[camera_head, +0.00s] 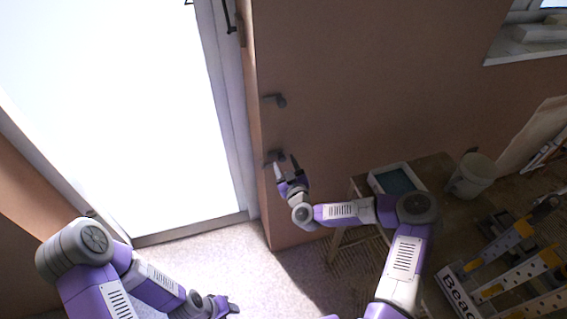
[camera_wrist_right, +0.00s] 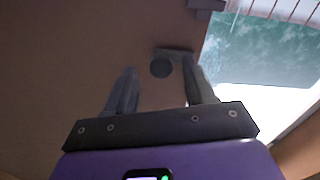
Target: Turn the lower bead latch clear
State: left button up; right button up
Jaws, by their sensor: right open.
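The lower bead latch (camera_head: 275,155) is a small grey lever on the brown wall edge beside the bright doorway. In the right wrist view its round hub (camera_wrist_right: 160,68) lies between the fingertips, and its bar reaches right toward the right finger. My right gripper (camera_head: 286,164) is open, just below the latch in the head view; it also shows in the right wrist view (camera_wrist_right: 160,78). I cannot tell whether a finger touches the bar. My left gripper (camera_head: 224,305) is low at the bottom edge, far from the latch, its fingers unclear.
An upper latch (camera_head: 276,99) sits above on the same wall. A small wooden table (camera_head: 432,168) with a tray (camera_head: 377,182) stands right of my right gripper. A bucket (camera_head: 472,176) and yellow-tipped ladder (camera_head: 513,272) lie farther right. The doorway floor is clear.

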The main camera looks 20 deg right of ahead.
jog(key=shift+w, duration=0.95)
jog(key=shift+a, duration=0.1)
jog(key=shift+c, duration=0.3)
grip_shut()
